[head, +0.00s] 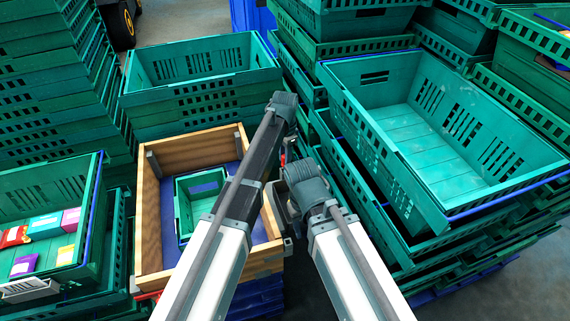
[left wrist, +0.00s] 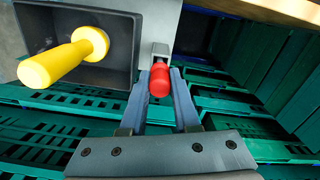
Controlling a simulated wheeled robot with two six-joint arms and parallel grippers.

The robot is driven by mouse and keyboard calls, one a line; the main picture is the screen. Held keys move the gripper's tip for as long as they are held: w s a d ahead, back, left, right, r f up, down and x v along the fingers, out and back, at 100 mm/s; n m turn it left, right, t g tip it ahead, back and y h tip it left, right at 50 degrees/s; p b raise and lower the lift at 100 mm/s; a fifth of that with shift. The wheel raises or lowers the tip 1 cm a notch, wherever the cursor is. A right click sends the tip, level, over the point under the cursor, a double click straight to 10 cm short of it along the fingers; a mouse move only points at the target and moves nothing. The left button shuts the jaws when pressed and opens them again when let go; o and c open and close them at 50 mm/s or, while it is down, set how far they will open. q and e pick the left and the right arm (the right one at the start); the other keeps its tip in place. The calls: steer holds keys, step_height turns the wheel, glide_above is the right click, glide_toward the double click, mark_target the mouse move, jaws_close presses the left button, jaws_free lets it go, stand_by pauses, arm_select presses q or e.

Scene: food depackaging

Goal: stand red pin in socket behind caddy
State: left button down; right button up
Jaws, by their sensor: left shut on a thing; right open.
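My left gripper (left wrist: 160,84) is shut on the red pin (left wrist: 160,83), whose rounded red end shows between the fingertips in the left wrist view. A small grey metal piece (left wrist: 160,51) lies right beyond the pin; I cannot tell whether the pin sits in it. A dark grey open box (left wrist: 122,38), perhaps the caddy, is to the left with a yellow pin (left wrist: 65,58) in it. In the head view a bit of red (head: 283,158) shows near my left gripper (head: 284,150), mostly hidden by my arms. My right gripper (head: 287,236) is lower, open, its fingers largely hidden.
A wooden crate (head: 148,225) holds a small green crate (head: 182,210) on its blue floor. Stacked green crates stand all round, with a large empty one (head: 430,145) at right. A crate (head: 90,235) at left holds several colourful packages.

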arm_select(q)
steer(key=shift+f, duration=0.15)
arm_select(e)
steer(key=shift+f, duration=0.15)
arm_select(q)
steer(key=shift+f, duration=0.1)
arm_select(e)
steer(key=shift+f, duration=0.1)
arm_select(q)
steer(key=shift+f, duration=0.15)
steer(key=c, duration=0.6)
jaws_free()
steer(key=shift+c, duration=0.2)
step_height(320, 180, up, 12)
steer(key=p, duration=1.2)
steer(key=shift+r, duration=0.25)
arm_select(e)
step_height(320, 180, up, 12)
